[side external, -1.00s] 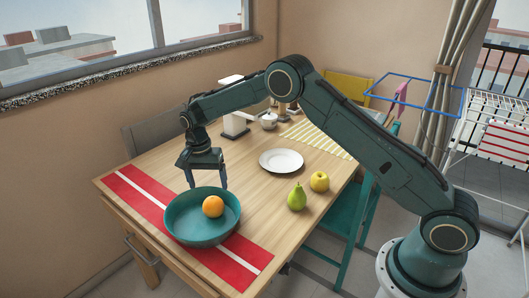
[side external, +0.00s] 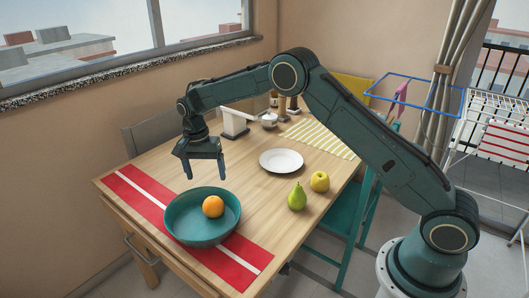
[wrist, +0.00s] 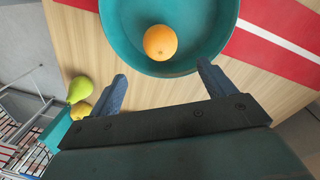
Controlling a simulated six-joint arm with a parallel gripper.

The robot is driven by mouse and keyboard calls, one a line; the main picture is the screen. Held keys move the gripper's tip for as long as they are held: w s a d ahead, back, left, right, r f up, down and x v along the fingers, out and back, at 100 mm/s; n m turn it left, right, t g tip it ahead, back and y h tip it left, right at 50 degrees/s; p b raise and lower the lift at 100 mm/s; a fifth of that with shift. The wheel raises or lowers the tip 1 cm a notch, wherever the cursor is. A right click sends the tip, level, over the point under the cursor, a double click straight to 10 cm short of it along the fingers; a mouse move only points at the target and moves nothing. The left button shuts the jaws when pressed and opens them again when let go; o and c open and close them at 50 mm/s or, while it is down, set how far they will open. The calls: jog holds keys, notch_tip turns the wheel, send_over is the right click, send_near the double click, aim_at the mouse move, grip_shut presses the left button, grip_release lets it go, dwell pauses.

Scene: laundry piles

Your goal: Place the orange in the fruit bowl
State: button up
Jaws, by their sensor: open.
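The orange (side external: 213,206) lies inside the teal fruit bowl (side external: 184,238), resting on its inner surface. The bowl sits on the red runner with a white stripe. My gripper (side external: 205,178) is open and empty, above and behind the bowl in the side view, apart from the orange. In the wrist view the orange (wrist: 160,42) is in the bowl (wrist: 118,45), beyond the two spread fingertips (wrist: 161,75). Nothing is between the fingers except bare table surface and the bowl's near edge.
A white scale-like stand (side external: 235,124) and a small pot (side external: 268,120) are at the back. The red runner (side external: 130,190) is clear at left.

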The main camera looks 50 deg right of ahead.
jog(key=s+d+r+n+t, duration=0.1)
jog(key=s+r+n+t, duration=0.15)
jog(key=s+r, duration=0.7)
jog(key=s+d+r+n+t, duration=0.1)
jog(key=s+r+n, duration=0.2)
jog(key=s+r, duration=0.65)
jog(key=s+r+n+t, duration=0.2)
jog(key=s+n, duration=0.4)
jog(key=s, duration=1.5)
jog(key=shift+s+d+r+n+t, duration=0.25)
jog(key=shift+d+r+n+t, duration=0.1)
jog(key=shift+d+t, duration=0.1)
